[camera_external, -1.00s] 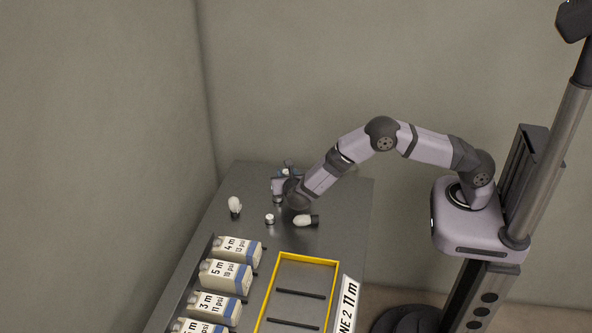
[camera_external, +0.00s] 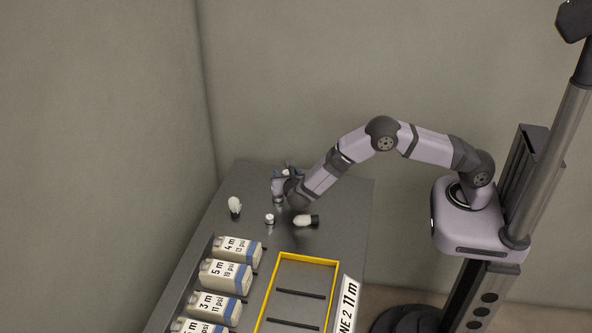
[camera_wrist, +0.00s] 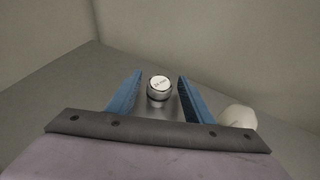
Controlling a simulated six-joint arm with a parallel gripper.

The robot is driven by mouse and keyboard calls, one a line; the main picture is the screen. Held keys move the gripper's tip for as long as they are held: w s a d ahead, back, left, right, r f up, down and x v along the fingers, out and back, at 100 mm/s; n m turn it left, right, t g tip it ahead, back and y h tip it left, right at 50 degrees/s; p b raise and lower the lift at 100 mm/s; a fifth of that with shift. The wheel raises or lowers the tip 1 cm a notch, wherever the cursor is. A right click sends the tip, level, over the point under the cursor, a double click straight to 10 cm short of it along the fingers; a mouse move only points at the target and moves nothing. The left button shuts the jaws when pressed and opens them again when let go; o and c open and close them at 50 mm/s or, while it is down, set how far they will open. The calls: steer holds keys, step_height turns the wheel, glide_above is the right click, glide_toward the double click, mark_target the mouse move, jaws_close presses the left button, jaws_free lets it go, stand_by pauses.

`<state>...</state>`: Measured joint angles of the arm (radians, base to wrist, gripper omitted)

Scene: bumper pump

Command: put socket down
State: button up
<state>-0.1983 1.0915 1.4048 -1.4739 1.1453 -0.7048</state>
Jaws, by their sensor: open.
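A silver socket (camera_wrist: 160,88) with a small printed label on its light top stands upright on the dark table in the wrist view. My gripper (camera_wrist: 157,90) is open, with one blue finger on each side of the socket and visible gaps on both sides. In the external view my gripper (camera_external: 284,185) is low over the far part of the table, with a silver piece (camera_external: 278,199) at its lower edge. A second small silver piece (camera_external: 270,219) stands a little nearer on the table.
A white-topped tool (camera_external: 234,206) stands at left, and a white tool with a black end (camera_external: 306,220) lies nearby. Labelled bottles (camera_external: 226,275) line the left edge. A yellow-framed tray (camera_external: 308,258) lies in front. A white rounded thing (camera_wrist: 238,117) is beside the right finger.

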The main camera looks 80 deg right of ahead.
steer(key=b+v, duration=0.2)
steer(key=v, duration=0.9)
steer(key=shift+s+a+r+b, duration=0.1)
steer(key=shift+s+a+b, duration=0.1)
steer(key=shift+a+b, duration=0.15)
